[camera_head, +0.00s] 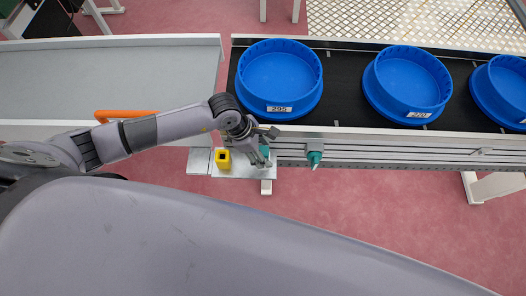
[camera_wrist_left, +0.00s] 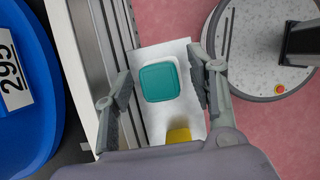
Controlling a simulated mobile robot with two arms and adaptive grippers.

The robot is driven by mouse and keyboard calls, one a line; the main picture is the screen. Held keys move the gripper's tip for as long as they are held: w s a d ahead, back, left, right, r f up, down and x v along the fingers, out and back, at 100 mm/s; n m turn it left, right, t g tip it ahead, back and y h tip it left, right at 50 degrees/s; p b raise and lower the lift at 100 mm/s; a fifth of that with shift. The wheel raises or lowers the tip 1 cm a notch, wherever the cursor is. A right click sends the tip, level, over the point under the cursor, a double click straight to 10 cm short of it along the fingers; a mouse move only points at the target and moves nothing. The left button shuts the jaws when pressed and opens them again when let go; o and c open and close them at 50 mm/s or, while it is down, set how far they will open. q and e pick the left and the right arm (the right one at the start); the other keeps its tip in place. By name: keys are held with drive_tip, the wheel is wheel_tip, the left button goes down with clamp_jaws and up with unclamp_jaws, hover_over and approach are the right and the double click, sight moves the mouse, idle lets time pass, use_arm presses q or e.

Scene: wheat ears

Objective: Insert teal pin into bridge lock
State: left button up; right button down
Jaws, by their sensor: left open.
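A teal square block (camera_wrist_left: 160,82), which looks like the teal pin seen from above, stands on a pale plate between my left gripper's fingers. In the head view it (camera_head: 265,152) is mostly hidden by the gripper. My left gripper (camera_head: 262,158) is open, with a finger on either side of the block. In the wrist view the gripper (camera_wrist_left: 161,91) shows gaps on both sides of the block. A grey bracket with a teal fitting (camera_head: 315,157) sits on the conveyor's side rail, right of the gripper. I cannot tell whether it is the bridge lock. My right gripper is not seen.
A yellow block (camera_head: 223,158) with a dark square opening stands on the plate (camera_head: 199,161), left of the gripper. Blue round bins (camera_head: 279,77) (camera_head: 407,84) sit on the black conveyor behind the rail.

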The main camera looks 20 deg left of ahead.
use_arm(q)
drive_tip(key=shift+f, duration=0.15)
drive_tip(key=shift+c, duration=0.6)
clamp_jaws()
drive_tip(key=shift+w, duration=0.1)
wheel_tip(320, 180, up, 20)
drive_tip(key=b, duration=0.2)
idle(0.4)
